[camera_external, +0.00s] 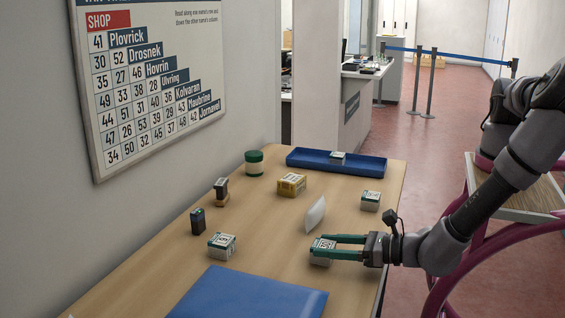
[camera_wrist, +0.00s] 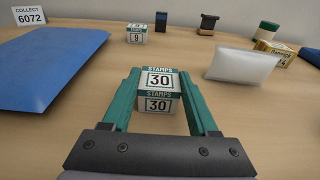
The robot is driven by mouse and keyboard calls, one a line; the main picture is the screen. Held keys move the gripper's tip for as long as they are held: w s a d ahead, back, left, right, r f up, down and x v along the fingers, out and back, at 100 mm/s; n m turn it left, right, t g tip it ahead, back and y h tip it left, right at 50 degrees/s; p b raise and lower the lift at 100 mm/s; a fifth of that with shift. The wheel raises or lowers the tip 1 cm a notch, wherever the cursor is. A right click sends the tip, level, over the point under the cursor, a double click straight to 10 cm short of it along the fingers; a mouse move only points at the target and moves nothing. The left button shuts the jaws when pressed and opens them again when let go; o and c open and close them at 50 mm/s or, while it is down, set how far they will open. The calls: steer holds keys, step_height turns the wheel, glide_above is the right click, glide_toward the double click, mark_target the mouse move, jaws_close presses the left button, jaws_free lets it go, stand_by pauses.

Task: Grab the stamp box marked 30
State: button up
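The stamp box marked 30 (camera_external: 320,259) is a small white box with a green band. It appears to rest on the table near its right edge. In the wrist view the box (camera_wrist: 160,82) shows 30 on its top and near face, right between my fingers. My gripper (camera_wrist: 160,88) has one green finger on each side of it, with what looks like a thin gap at both sides. In the external view my gripper (camera_external: 337,246) reaches in level from the right, around the box. The finger nearer the camera hides part of the box.
A white upright packet (camera_external: 315,214) stands just behind. Other stamp boxes are at left (camera_external: 222,246) and back right (camera_external: 370,200); one sits in the blue tray (camera_external: 300,162). A yellow box (camera_external: 291,185), green-lidded jar (camera_external: 254,163) and blue mat (camera_external: 250,295) share the table (camera_external: 265,220).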

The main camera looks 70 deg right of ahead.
steer(key=shift+c, duration=0.8)
